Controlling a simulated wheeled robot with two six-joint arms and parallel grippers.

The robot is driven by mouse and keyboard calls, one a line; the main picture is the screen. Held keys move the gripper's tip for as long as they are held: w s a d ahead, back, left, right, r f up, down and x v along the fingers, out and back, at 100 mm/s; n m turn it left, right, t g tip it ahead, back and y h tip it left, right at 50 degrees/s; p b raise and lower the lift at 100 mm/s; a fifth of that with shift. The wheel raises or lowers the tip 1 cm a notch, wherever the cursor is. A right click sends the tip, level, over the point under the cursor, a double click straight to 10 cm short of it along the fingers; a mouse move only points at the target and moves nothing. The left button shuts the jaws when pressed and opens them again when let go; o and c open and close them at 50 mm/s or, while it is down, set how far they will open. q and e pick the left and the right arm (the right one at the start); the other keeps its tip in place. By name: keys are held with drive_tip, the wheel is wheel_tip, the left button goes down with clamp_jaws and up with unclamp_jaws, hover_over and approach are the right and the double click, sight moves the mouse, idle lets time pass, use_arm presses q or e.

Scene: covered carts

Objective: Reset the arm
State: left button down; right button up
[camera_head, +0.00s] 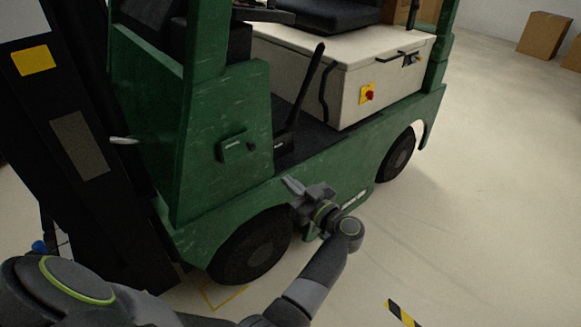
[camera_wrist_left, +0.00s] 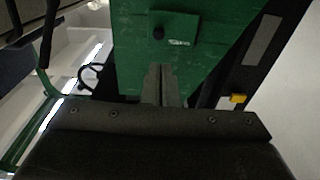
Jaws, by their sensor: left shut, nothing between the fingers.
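My left arm (camera_head: 325,262) comes in from the lower left and bends back at the wrist. Its gripper (camera_head: 290,186) is in front of the lower green side of a forklift (camera_head: 230,140), above and beside the front wheel (camera_head: 250,246). In the left wrist view the two grey fingers (camera_wrist_left: 162,82) are together with nothing between them, and a green panel (camera_wrist_left: 195,60) of the forklift is behind them. I cannot tell whether the fingertips touch the forklift. My right gripper does not show.
The forklift fills the left and middle, with a dark mast (camera_head: 75,130) at the left and a white seat box (camera_head: 335,75) with a red knob (camera_head: 368,95). Cardboard boxes (camera_head: 543,34) stand at the far right. The floor at the right is clear, except for a yellow-black strip (camera_head: 401,312).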

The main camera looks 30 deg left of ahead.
use_arm(q)
drive_tip(key=s+d+f+m+t+h+p, duration=0.15)
drive_tip(key=s+f+m+h, duration=0.35)
drive_tip(key=f, duration=0.5)
drive_tip(key=s+f+m+t+h+p, duration=0.2)
drive_tip(key=s+f+m+h, duration=0.25)
drive_tip(key=f, duration=0.65)
drive_tip(key=s+d+f+m+t+h+p, duration=0.15)
drive_tip(key=s+f+m+h, duration=0.35)
drive_tip(key=f, duration=0.5)
drive_tip(key=s+a+f+g, duration=0.2)
drive_tip(key=s+f+g, duration=0.1)
drive_tip(key=s, duration=0.8)
drive_tip(key=s+a+f+n+g+h+p, duration=0.1)
drive_tip(key=s+f+g, duration=0.3)
drive_tip(key=s, duration=0.8)
drive_tip(key=s+a+f+g+h+p, duration=0.1)
drive_tip(key=s+f, duration=0.5)
drive_tip(key=s, duration=0.6)
drive_tip(key=a+g, duration=0.1)
drive_tip(key=g, duration=0.1)
drive_tip(key=shift+s+a+f+g, duration=0.2)
drive_tip(key=shift+a+f+g, duration=0.2)
drive_tip(key=shift+n, duration=0.25)
